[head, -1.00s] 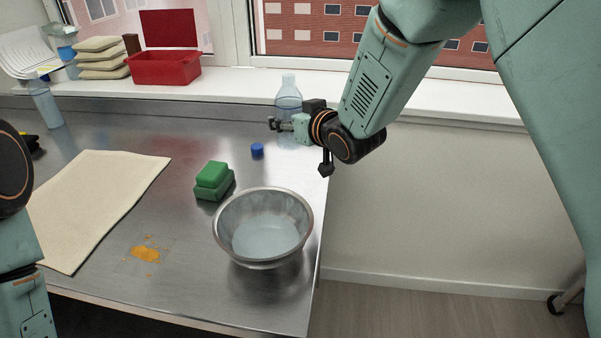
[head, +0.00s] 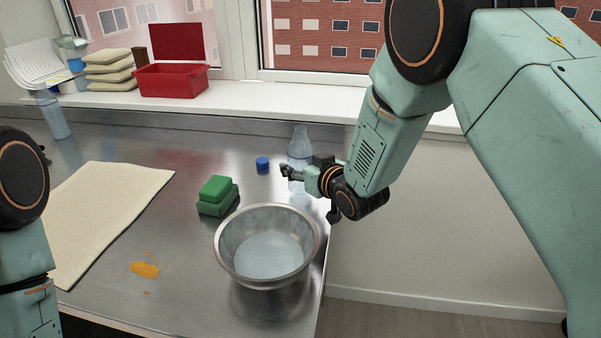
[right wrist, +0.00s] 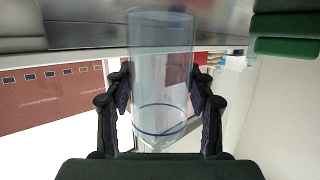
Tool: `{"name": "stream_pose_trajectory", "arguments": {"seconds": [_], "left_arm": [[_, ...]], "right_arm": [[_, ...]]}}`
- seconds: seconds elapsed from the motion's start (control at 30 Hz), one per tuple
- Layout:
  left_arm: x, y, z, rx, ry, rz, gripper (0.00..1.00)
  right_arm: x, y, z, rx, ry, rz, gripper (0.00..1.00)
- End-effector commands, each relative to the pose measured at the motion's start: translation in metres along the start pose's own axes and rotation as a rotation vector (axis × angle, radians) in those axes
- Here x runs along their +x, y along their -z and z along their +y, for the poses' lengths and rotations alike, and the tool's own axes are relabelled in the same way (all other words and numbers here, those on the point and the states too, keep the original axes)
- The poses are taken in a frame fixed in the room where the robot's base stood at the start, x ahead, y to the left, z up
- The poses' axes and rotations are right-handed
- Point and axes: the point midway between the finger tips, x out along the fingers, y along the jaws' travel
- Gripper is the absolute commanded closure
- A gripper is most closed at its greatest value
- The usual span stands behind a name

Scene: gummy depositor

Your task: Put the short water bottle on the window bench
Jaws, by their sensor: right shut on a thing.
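The clear, bluish water bottle (head: 301,142) is at the back right of the metal table, in front of the window bench. My right gripper (head: 287,172) is at the bottle's lower part in the head view. In the right wrist view the bottle (right wrist: 161,75) is between the two fingers (right wrist: 161,103), which are shut on it. I cannot tell if its base touches the table. The window bench (head: 270,104) is the white sill under the window. My left gripper is out of view; only part of that arm shows at the left edge.
A red box (head: 171,80), stacked cloths (head: 107,66) and papers stand on the bench's left part; its middle is clear. The table holds a steel bowl (head: 226,248), green sponges (head: 216,196), a blue cap (head: 263,163), a beige mat (head: 110,205), another bottle (head: 54,117) and an orange spill (head: 145,269).

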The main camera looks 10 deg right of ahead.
Motion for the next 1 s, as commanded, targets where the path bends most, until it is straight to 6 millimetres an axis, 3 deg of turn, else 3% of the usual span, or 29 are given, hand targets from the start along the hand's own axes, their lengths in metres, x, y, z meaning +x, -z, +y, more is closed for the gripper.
{"name": "stream_pose_trajectory", "arguments": {"seconds": [0.1, 0.47, 0.5, 0.77, 1.0], "left_arm": [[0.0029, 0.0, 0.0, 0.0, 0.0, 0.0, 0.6], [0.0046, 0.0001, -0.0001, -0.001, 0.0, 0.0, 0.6], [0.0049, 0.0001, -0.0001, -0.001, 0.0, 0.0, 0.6], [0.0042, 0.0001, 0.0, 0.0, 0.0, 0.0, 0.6], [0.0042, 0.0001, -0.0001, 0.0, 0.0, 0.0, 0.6]], "right_arm": [[0.0055, -0.0146, 0.0005, 0.0, 0.0, 0.002, 1.0], [0.0072, -0.0177, 0.0013, 0.0, 0.0, 0.002, 1.0], [0.0073, -0.0183, 0.0013, 0.0, 0.0, 0.001, 0.45], [0.007, -0.0174, 0.001, -0.001, 0.0, 0.001, 0.23], [0.007, -0.0173, 0.001, -0.001, 0.0, 0.001, 0.23]]}}
